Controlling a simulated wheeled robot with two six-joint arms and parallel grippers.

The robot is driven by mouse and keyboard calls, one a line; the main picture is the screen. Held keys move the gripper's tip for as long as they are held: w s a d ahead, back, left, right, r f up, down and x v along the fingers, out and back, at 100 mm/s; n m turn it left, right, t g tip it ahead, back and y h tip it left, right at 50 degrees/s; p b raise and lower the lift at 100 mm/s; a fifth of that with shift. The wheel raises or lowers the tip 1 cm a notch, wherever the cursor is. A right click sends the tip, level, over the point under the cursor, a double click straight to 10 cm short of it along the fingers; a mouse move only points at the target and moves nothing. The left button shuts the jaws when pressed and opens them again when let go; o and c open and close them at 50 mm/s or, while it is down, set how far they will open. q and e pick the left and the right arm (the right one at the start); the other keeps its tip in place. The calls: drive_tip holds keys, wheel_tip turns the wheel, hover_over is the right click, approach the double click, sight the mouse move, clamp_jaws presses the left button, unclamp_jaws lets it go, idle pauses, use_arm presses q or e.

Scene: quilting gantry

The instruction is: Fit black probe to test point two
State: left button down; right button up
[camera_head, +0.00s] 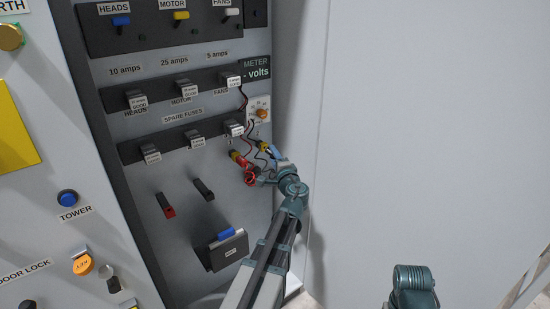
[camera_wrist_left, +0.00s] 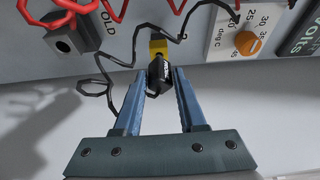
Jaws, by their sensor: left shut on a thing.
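The black probe (camera_wrist_left: 159,78) is between the two blue fingers of my left gripper (camera_wrist_left: 157,92) in the left wrist view. The gripper is shut on it. A yellow block (camera_wrist_left: 158,48) is just beyond the probe's far end; I cannot tell whether they touch. In the head view my left gripper (camera_head: 273,152) is at the wires below the meter, with the black-and-yellow probe end (camera_head: 264,147) at its tip. No label reading test point two is legible.
Red and black wires loop around the gripper. A dark socket block (camera_wrist_left: 68,40) is at upper left in the wrist view. An orange dial (camera_head: 262,113) is above the gripper. Spare fuses (camera_head: 195,140) and a blue-handled box (camera_head: 225,247) are on the panel.

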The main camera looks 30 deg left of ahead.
use_arm(q)
drive_tip(key=shift+w+a, duration=0.25)
drive_tip(key=shift+a, duration=0.4)
drive_tip(key=shift+c, duration=2)
unclamp_jaws()
drive_tip(key=v, duration=1.4)
drive_tip(key=shift+w+a, duration=0.1)
